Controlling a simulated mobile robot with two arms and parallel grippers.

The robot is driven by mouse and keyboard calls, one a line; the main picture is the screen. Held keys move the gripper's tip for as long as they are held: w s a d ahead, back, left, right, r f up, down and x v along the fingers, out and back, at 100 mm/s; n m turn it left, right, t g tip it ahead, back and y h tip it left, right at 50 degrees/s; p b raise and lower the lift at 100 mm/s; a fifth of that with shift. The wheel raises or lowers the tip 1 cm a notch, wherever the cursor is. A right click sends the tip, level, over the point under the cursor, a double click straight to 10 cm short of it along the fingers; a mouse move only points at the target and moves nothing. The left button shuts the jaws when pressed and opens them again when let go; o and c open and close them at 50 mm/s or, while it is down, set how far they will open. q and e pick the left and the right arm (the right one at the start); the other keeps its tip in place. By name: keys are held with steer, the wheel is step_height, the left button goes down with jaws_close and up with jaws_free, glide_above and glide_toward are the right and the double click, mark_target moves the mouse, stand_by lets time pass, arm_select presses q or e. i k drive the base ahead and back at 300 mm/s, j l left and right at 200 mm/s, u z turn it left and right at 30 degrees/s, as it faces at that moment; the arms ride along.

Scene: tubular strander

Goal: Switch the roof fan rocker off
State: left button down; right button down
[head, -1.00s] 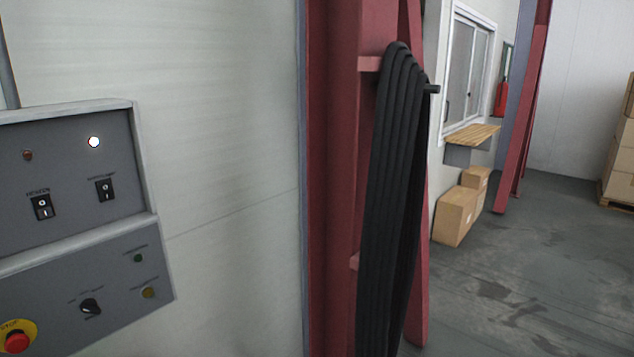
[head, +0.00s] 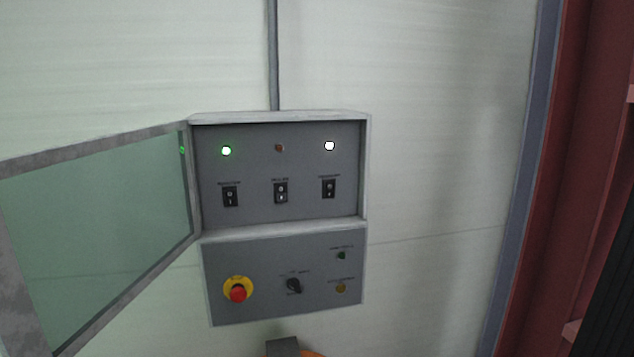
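An open control box (head: 282,216) hangs on the pale wall. Its upper panel has three black rockers in a row: left (head: 230,196), middle (head: 281,192) and right (head: 329,188). The rocker labels are too small to read, so I cannot tell which is the roof fan rocker.
The glazed door (head: 95,235) stands swung open to the left. The lower panel has a red emergency stop (head: 238,293), a black selector knob (head: 294,286) and two small buttons. A red steel column (head: 570,180) stands at the right.

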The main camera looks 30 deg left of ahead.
mark_target(230, 194)
steer(key=u, duration=1.2)
